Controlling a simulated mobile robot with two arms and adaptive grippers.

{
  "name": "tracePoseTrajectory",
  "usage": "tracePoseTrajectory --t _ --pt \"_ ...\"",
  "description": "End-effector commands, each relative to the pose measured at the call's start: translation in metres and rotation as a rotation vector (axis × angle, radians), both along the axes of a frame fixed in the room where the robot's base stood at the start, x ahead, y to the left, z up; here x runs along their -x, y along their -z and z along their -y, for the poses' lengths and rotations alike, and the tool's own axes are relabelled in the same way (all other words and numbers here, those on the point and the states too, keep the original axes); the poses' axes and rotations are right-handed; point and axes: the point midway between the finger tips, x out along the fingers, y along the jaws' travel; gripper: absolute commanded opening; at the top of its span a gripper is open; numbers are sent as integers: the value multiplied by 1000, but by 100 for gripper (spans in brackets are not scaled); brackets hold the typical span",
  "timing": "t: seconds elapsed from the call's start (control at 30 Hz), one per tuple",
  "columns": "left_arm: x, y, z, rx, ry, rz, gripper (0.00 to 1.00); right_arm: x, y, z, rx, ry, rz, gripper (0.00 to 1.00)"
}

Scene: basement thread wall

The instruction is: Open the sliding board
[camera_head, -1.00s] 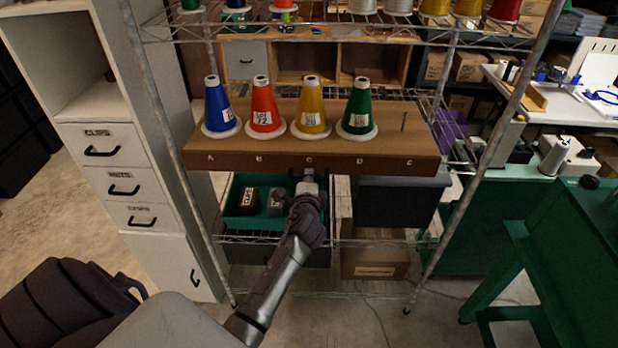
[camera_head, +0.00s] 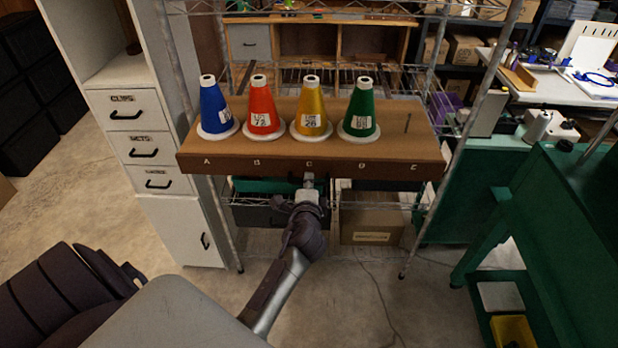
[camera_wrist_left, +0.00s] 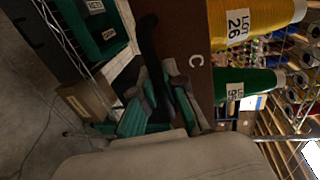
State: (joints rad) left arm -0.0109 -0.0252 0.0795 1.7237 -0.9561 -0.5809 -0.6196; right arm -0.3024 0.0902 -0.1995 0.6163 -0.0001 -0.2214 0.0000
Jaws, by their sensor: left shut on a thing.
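The sliding board (camera_head: 400,149) is a brown board with a dark front edge lettered A to E, sticking out from the wire shelf toward me. Blue (camera_head: 214,108), red (camera_head: 263,108), yellow (camera_head: 311,108) and green (camera_head: 360,110) thread cones stand upright along it. My left gripper (camera_head: 308,182) is at the front edge below the letter C, shut on the board's dark handle. In the left wrist view, the handle (camera_wrist_left: 149,40) runs along the board face (camera_wrist_left: 190,25) to the fingers (camera_wrist_left: 160,95). My right gripper is not in view.
The wire shelf's metal posts (camera_head: 461,150) stand on both sides. A white drawer cabinet (camera_head: 150,125) is close on the left; a green bench (camera_head: 560,200) stands on the right. A cardboard box (camera_head: 371,218) sits below. Floor in front is clear.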

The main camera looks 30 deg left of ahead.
Motion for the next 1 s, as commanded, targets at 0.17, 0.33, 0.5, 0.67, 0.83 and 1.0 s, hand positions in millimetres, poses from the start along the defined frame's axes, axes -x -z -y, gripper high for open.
tracePoseTrajectory --t 0.17,0.33,0.5,0.67,0.83,1.0 --pt "5 1 4 2 1 -2 0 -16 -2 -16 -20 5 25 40" --pt "6 1 4 2 1 -2 0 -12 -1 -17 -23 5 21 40" --pt "6 1 4 2 1 -2 12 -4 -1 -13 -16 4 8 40" --pt "6 1 4 1 1 -2 37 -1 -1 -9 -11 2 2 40" --pt "5 1 4 1 0 -2 37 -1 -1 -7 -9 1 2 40" --pt "9 0 6 1 1 -2 37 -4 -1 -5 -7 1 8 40"
